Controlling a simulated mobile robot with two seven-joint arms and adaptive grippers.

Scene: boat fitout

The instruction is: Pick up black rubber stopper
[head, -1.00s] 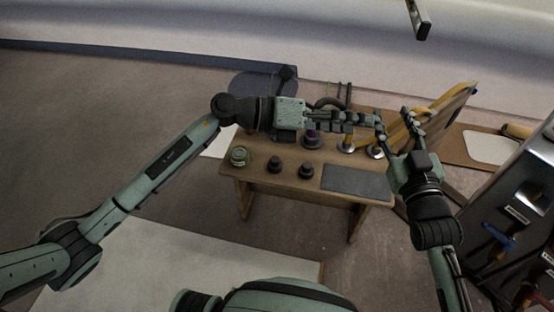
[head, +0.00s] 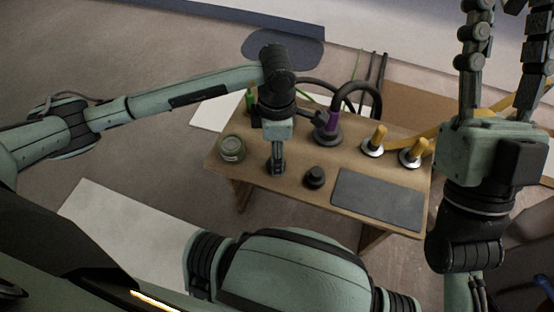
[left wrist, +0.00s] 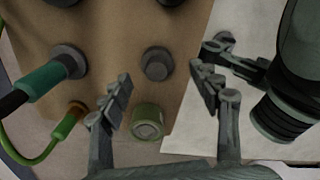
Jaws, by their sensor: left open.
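Two dark, round stopper-like pieces stand on the wooden table. The nearer to the jar shows in the left wrist view (left wrist: 157,63), between and beyond my finger tips; in the head view my gripper hides it. The other black stopper (head: 314,176) stands to its right. My left gripper (head: 277,165) points down over the table, fingers apart and empty in the left wrist view (left wrist: 160,76). Whether it touches the stopper I cannot tell. My right gripper (head: 508,40) is raised at the top right, fingers spread and empty; its tips are near the frame edge.
A green jar (head: 232,148) stands at the table's left end. A grey mat (head: 378,198) lies on the right. Behind stand a purple-collared black hose (head: 332,122), yellow-handled fittings (head: 374,142) and a green connector (head: 250,101).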

